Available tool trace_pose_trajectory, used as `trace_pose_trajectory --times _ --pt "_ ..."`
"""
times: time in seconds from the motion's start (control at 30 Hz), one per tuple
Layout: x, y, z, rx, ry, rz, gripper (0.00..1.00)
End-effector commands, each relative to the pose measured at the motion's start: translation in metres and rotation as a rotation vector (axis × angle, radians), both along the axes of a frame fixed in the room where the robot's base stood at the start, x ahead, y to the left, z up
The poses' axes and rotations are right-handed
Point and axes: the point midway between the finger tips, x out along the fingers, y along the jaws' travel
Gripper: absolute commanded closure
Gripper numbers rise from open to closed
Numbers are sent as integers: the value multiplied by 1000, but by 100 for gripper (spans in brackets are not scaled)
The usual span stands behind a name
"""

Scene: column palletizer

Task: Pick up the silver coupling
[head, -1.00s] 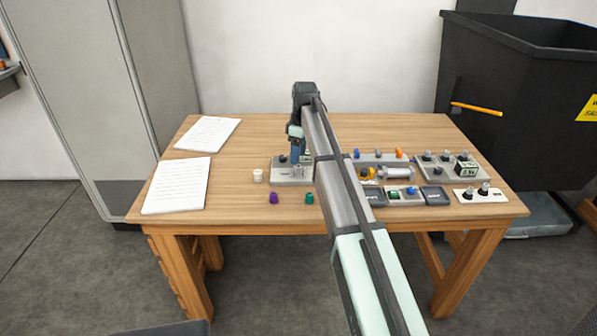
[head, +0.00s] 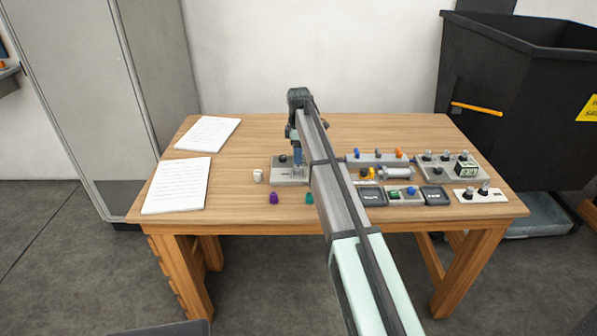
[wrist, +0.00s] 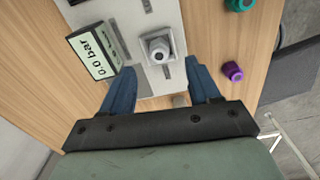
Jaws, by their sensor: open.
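The silver coupling (wrist: 158,48) stands upright on a light grey plate (wrist: 190,15) in the wrist view. My gripper (wrist: 163,82) has its two blue fingers spread apart, with nothing between the tips. The coupling lies just ahead of the fingertips, roughly centred between their lines and apart from both. In the head view my gripper (head: 297,158) hangs over the grey plate (head: 284,181) on the table. The coupling there is small and partly covered by the fingers.
A display reading 0.0 bar (wrist: 92,50) stands close to the left finger. A purple part (head: 273,198), a teal part (head: 309,198) and a white part (head: 258,176) stand around the plate. Panels with knobs (head: 451,175) fill the right; papers (head: 176,186) lie left.

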Motion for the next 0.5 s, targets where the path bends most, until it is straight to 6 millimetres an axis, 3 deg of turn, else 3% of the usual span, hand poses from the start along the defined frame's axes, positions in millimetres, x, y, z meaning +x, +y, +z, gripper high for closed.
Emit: trace_pose_trajectory --times 0.27,0.5 --pt "0 1 -16 0 0 0 39" --pt "1 1 -47 0 1 -1 39"
